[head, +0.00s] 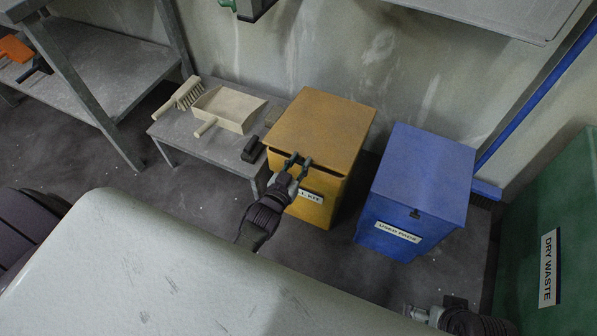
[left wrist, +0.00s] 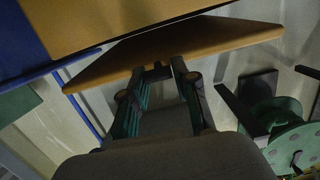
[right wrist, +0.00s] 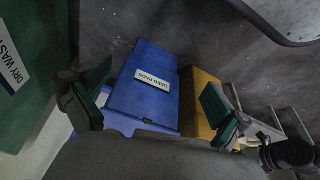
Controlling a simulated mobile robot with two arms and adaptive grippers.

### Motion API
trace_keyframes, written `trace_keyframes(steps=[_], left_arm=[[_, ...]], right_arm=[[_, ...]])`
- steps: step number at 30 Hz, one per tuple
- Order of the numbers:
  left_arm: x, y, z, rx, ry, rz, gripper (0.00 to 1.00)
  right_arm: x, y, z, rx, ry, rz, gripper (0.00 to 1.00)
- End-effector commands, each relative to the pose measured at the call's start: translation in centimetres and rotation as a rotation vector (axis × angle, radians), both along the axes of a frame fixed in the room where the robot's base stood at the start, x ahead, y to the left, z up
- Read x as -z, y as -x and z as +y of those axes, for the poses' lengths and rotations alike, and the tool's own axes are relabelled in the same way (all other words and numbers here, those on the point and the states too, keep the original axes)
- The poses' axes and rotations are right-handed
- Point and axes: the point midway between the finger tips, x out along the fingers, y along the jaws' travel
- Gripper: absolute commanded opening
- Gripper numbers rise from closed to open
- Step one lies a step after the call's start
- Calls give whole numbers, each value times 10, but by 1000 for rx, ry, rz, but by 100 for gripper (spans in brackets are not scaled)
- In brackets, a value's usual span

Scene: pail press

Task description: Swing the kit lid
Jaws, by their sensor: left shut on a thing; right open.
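The yellow kit box (head: 312,207) stands on the floor with its flat lid (head: 322,122) on top. A dark gap shows under the lid's front edge, so the lid looks slightly raised. My left gripper (head: 298,161) is at that front edge and shut on it. In the left wrist view the left fingers (left wrist: 158,70) meet the edge of the yellow lid (left wrist: 200,42); the exact contact is hard to see. My right gripper (right wrist: 160,100) is open and empty, facing the blue used pads bin (right wrist: 155,75) from a distance.
The blue bin (head: 420,175) stands just right of the kit box. A low grey table (head: 180,130) at its left holds a brush (head: 184,93), a dustpan (head: 230,108) and a dark block (head: 253,149). A green dry waste bin (head: 550,220) is at far right.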

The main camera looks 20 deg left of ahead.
Motion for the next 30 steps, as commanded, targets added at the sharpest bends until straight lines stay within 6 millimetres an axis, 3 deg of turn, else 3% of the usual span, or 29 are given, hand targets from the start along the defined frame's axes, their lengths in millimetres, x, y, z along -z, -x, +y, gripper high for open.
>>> trace_keyframes(steps=[10, 16, 17, 21, 30], left_arm=[[11, -2, -4, 5, 3, -9, 7], [30, 1, -4, 5, 3, -8, 7], [26, 1, -4, 5, 3, -9, 34], [25, 1, -3, 4, 2, -9, 58], [26, 3, -1, 1, 0, -6, 59]], right_arm=[[-29, 10, -2, 2, -1, -17, 100], [-13, 10, -2, 2, 0, -15, 100], [-17, 10, -2, 2, 0, -15, 100], [-17, 10, -2, 2, 0, -15, 100], [-17, 9, -2, 2, 0, -16, 100]])
